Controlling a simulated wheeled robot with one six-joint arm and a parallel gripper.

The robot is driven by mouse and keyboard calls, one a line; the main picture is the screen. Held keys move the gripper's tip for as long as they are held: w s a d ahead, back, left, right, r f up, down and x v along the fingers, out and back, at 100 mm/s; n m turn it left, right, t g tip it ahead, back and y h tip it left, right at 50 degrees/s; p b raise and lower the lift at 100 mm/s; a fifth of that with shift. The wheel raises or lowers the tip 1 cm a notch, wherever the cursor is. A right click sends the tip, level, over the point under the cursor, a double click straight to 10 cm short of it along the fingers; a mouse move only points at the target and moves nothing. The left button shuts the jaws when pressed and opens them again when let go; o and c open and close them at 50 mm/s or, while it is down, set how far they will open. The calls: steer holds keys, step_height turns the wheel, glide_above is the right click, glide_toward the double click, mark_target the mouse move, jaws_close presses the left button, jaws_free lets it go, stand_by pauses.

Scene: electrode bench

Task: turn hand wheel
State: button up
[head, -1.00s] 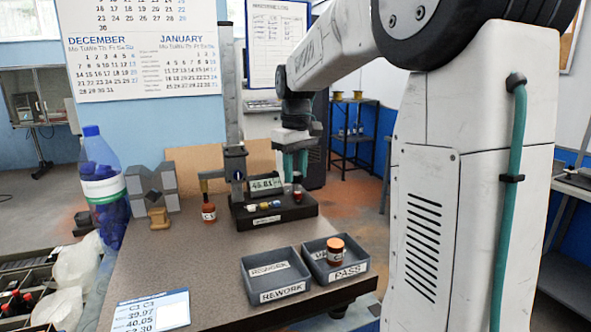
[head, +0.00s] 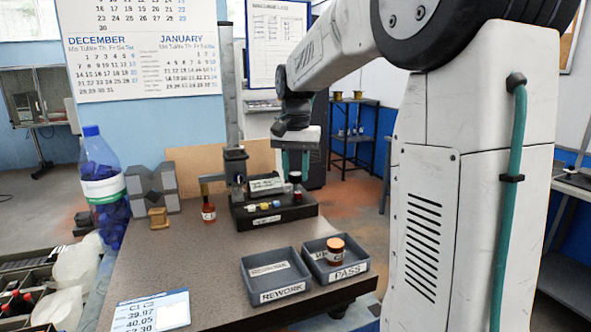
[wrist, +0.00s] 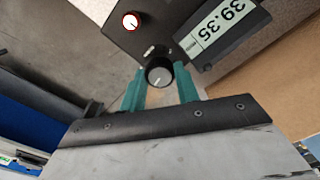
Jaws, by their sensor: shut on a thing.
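The hand wheel (wrist: 160,72), a round dark knob with a grey face and a pointer mark, sits on the dark gauge base (wrist: 117,38) in the wrist view. My gripper (wrist: 161,80) has its two green fingers on either side of the knob, shut on it. In the head view my gripper (head: 294,164) hangs over the right end of the gauge base (head: 265,219), and the knob is hard to make out there. The display (wrist: 218,28) reads 39.35 in the wrist view; its face is unreadable in the head view.
An orange-brown C1 cylinder (head: 208,212) stands left of the gauge. The REWORK tray (head: 284,291) is empty except for a label; the PASS tray (head: 350,270) holds another cylinder (head: 335,251). A bottle (head: 102,188) stands at the left. The front middle of the bench is clear.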

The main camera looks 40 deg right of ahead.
mark_target(296, 174)
steer(key=shift+r+m, duration=0.1)
steer(key=shift+m, duration=1.8)
steer(key=o, duration=1)
step_height(296, 174, up, 8)
steer(key=shift+f, duration=0.1)
